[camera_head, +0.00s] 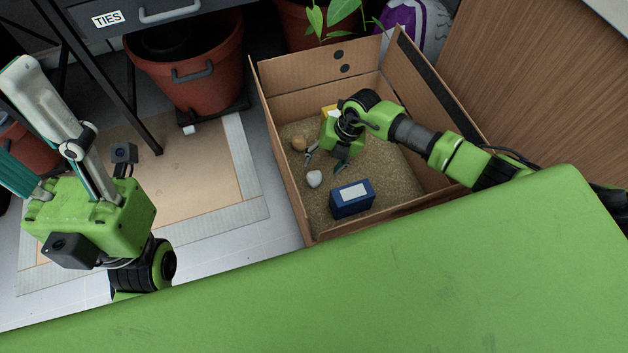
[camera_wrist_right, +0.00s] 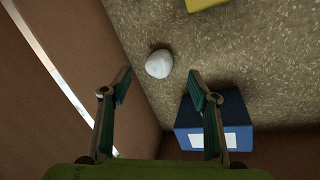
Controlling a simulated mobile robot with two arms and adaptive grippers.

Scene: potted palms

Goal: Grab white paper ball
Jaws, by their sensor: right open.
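The white paper ball (camera_head: 314,178) lies on the speckled floor of an open cardboard box (camera_head: 285,165), near its left wall. My right gripper (camera_head: 327,161) is inside the box, above and beyond the ball in the head view, pointing down. In the right wrist view the ball (camera_wrist_right: 159,64) appears just past the fingertips, centred between them. The right gripper (camera_wrist_right: 159,86) is open with nothing between its fingers. My left gripper (camera_head: 40,130) is raised at the left, outside the box; its finger gap is unclear.
A blue box with a white label (camera_head: 351,198) lies right of the ball, close to the right finger in the wrist view (camera_wrist_right: 232,112). A brown round object (camera_head: 298,143) and a yellow object (camera_head: 328,110) are also inside. Cardboard walls surround them. Potted plants stand behind.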

